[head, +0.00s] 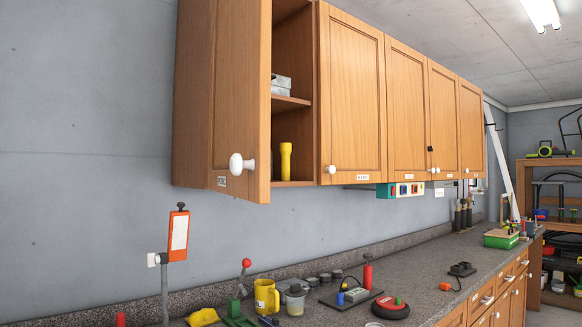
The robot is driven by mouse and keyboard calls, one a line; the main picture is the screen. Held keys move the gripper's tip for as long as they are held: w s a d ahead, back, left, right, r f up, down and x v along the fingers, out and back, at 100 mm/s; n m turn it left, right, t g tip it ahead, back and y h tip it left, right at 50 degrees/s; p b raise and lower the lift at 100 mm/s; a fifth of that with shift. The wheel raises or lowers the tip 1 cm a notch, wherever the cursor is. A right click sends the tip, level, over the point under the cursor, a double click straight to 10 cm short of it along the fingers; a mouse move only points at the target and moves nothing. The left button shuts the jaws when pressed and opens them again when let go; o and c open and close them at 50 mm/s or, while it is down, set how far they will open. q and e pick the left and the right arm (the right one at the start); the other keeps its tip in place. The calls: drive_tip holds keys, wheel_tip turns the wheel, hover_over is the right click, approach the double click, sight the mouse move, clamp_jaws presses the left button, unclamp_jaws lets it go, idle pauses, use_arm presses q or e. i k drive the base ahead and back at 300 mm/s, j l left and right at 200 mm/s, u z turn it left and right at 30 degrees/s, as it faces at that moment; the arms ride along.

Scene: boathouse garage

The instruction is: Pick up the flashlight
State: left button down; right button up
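A yellow flashlight (285,161) stands upright, its wider end up, on the bottom board of the open wall cabinet (307,150). The cabinet's leftmost door (222,100) is swung open toward me, with a white knob (242,163) and a small label. The door hides the left part of the cabinet's inside. Neither of my grippers shows in the head view.
Grey boxes (281,82) lie on the cabinet's upper shelf. The other cabinet doors (352,95) are shut. Below, the speckled counter (430,290) holds a yellow mug (266,297), a red-and-black round tool (390,307), small jars and an orange-panelled post (178,236).

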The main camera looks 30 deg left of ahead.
sight(285, 148)
drive_tip(key=u, duration=0.4)
drive_tip(key=i+l+u, duration=0.15)
drive_tip(key=l+u, duration=0.15)
drive_tip(key=i+l+u, duration=0.1)
drive_tip(key=l+u, duration=0.2)
drive_tip(key=i+l+u, duration=0.1)
drive_tip(key=l+u, duration=0.2)
drive_tip(key=l, duration=0.15)
drive_tip(key=l+u, duration=0.35)
